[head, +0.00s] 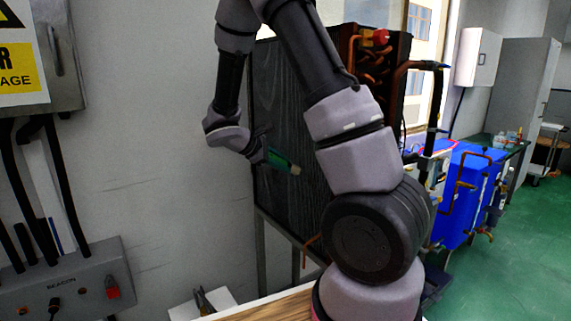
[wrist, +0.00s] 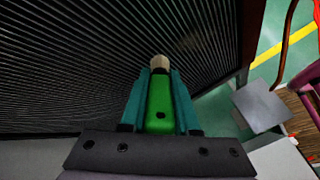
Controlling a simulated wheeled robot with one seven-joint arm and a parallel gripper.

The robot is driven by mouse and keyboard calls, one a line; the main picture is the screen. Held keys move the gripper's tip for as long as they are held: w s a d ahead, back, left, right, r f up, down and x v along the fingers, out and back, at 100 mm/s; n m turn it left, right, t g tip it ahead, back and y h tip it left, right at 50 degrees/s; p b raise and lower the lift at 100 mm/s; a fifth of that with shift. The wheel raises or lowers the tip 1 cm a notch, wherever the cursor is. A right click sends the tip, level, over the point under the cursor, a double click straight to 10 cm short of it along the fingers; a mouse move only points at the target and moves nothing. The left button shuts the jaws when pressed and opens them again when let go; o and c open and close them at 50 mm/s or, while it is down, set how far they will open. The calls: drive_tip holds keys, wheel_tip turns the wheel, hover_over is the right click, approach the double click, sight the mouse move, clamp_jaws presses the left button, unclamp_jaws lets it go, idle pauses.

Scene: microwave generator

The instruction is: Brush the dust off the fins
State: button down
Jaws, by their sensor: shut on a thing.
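The fins (head: 285,105) form a dark, upright, finely ridged panel behind my arm in the head view. They fill the upper left of the wrist view (wrist: 75,60) as thin parallel lines. My gripper (head: 272,158) is in front of the panel, near its left part. In the wrist view my gripper (wrist: 160,82) is shut on a green brush (wrist: 160,105) between two teal fingers. The brush's pale tip (wrist: 160,62) points toward the fins. I cannot tell whether the tip touches them. Dust is not clearly visible. My arm hides the panel's right part in the head view.
Copper pipes (head: 365,65) sit at the panel's right side. A blue unit (head: 465,195) with piping stands farther right. A grey control box (head: 75,285) is on the left wall. Pliers (head: 205,300) lie low by the wooden bench (head: 275,306). Green floor is open at right.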

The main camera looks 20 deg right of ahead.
drive_tip(key=shift+s+a, duration=0.25)
drive_tip(key=shift+a, duration=1)
drive_tip(key=shift+s+a, duration=0.25)
drive_tip(key=shift+a, duration=1)
drive_tip(key=a, duration=0.3)
drive_tip(key=shift+s, duration=0.3)
drive_tip(key=shift+f, duration=0.1)
